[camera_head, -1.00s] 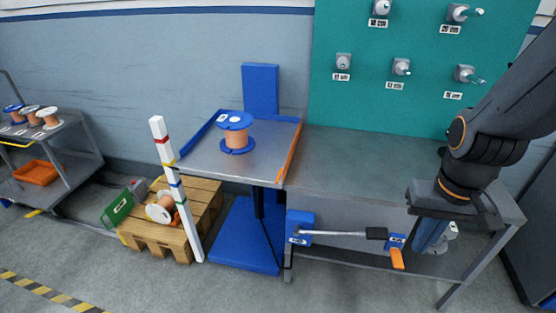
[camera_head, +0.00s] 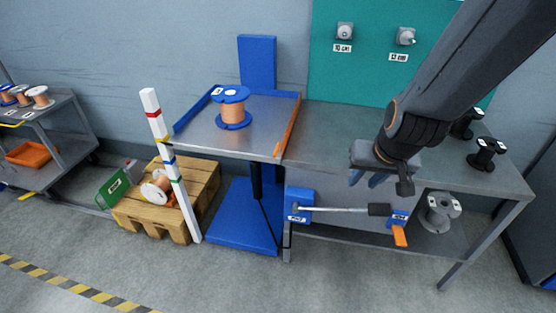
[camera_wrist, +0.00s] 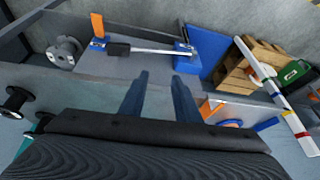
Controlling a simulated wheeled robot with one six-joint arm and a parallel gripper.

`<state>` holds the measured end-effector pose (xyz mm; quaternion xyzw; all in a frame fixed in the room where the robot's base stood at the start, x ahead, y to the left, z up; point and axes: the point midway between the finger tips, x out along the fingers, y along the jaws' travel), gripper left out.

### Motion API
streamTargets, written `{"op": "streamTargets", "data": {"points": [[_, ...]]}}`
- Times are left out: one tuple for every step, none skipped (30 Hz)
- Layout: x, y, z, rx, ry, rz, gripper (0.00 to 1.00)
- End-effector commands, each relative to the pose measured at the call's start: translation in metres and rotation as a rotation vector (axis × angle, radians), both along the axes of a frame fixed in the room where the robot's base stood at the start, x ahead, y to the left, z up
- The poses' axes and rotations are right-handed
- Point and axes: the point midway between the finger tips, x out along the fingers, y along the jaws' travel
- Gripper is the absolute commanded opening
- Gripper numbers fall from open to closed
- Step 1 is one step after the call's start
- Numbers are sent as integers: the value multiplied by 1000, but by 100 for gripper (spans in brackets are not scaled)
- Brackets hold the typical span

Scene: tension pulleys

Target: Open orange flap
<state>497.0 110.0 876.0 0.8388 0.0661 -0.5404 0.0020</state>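An orange flap (camera_head: 287,125) stands along the right side of a steel lift platform (camera_head: 205,130) with blue edges. It looks raised and also shows partly in the wrist view (camera_wrist: 208,107). A separate orange tab (camera_head: 400,235) hangs at the right end of a lever below the bench; it shows in the wrist view too (camera_wrist: 97,24). My gripper (camera_head: 366,179) is over the front of the bench, to the right of the flap and above the lever. In the wrist view its two fingers (camera_wrist: 160,92) are apart with nothing between them.
A copper spool (camera_head: 234,110) stands on the platform. The lever (camera_head: 335,210) has a black grip (camera_head: 380,210). A striped white post (camera_head: 165,150) and a wooden pallet (camera_head: 195,195) stand left. Black spools (camera_head: 487,150) sit on the right of the bench (camera_head: 330,130).

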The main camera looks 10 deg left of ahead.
Motion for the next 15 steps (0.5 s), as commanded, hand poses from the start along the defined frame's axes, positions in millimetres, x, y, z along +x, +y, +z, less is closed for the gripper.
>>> {"op": "streamTargets", "data": {"points": [[23,27,-24,11,-67,22,29],[35,40,-30,14,-111,28,29],[50,57,-37,20,-171,35,29],[60,70,-42,23,-215,39,29],[70,83,-47,27,-259,42,29],[82,99,-53,29,-316,44,29],[90,111,-58,28,-361,44,29],[97,122,-63,27,-404,44,29],[105,137,-68,25,-461,43,29],[110,148,-72,20,-505,42,29],[115,158,-76,16,-548,41,29],[120,171,-80,8,-605,37,29],[122,180,-84,-1,-648,34,29],[124,189,-88,-9,-690,31,29],[125,201,-91,-23,-746,27,29]]}}
